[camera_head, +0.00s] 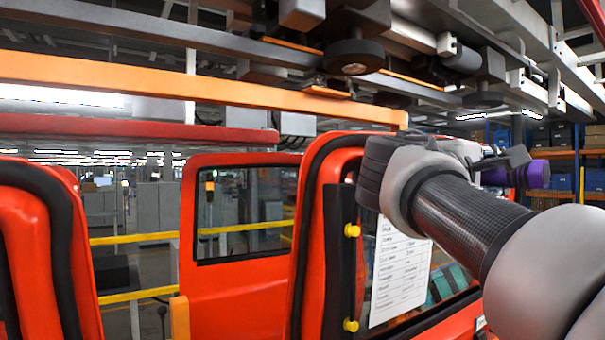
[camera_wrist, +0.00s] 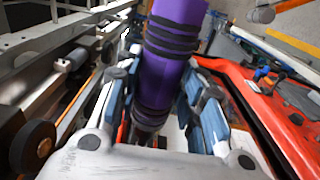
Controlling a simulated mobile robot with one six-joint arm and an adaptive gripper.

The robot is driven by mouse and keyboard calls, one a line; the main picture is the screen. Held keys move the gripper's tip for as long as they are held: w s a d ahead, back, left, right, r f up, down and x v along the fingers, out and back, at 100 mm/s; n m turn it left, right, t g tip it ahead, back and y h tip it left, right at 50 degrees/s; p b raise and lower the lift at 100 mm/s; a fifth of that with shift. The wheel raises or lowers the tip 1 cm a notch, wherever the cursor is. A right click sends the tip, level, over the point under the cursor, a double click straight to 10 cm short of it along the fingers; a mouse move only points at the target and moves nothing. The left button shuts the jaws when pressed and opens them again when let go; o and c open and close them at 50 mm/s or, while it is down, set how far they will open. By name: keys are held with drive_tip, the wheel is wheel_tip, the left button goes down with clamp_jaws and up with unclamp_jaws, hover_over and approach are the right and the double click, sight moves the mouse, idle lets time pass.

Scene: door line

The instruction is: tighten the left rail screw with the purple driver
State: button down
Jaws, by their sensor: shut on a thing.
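The purple driver (camera_wrist: 172,62) runs between the fingers of my gripper (camera_wrist: 160,98) in the wrist view. The gripper is shut on its handle, which has dark bands. In the head view the driver's purple handle (camera_head: 532,174) sticks out to the right past my gripper (camera_head: 505,160), which is partly hidden behind my arm. My gripper is in front of the upper right part of an orange-red door. The driver's tip is not visible. I cannot make out the left rail screw for certain; two yellow knobs (camera_head: 352,230) sit on a dark strip along the door.
An orange-red door (camera_head: 315,235) with a paper sheet (camera_head: 398,270) stands below my arm. A second open door (camera_head: 235,290) is further left. An orange beam (camera_head: 200,87) and a dark overhead carrier with rollers (camera_head: 353,57) pass close above. Shelves with boxes (camera_head: 565,180) stand at the far right.

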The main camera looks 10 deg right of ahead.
sight(527, 173)
drive_tip(key=shift+w+a, duration=0.2)
drive_tip(key=shift+w, duration=0.25)
idle(0.5)
drive_tip(key=shift+s, duration=0.1)
idle(0.5)
drive_tip(key=shift+s+d+b, duration=0.25)
drive_tip(key=shift+s+b, duration=0.15)
drive_tip(key=shift+s, duration=0.15)
drive_tip(key=shift+s+d+b, duration=0.25)
drive_tip(key=shift+s+d, duration=0.1)
drive_tip(key=shift+s, duration=0.55)
drive_tip(key=shift+s+d+b, duration=0.25)
drive_tip(key=shift+s+d, duration=0.1)
drive_tip(key=shift+s, duration=0.5)
drive_tip(key=shift+s+d+b, duration=0.25)
drive_tip(key=shift+s+d, duration=0.1)
drive_tip(key=shift+s, duration=0.55)
drive_tip(key=shift+w, duration=0.1)
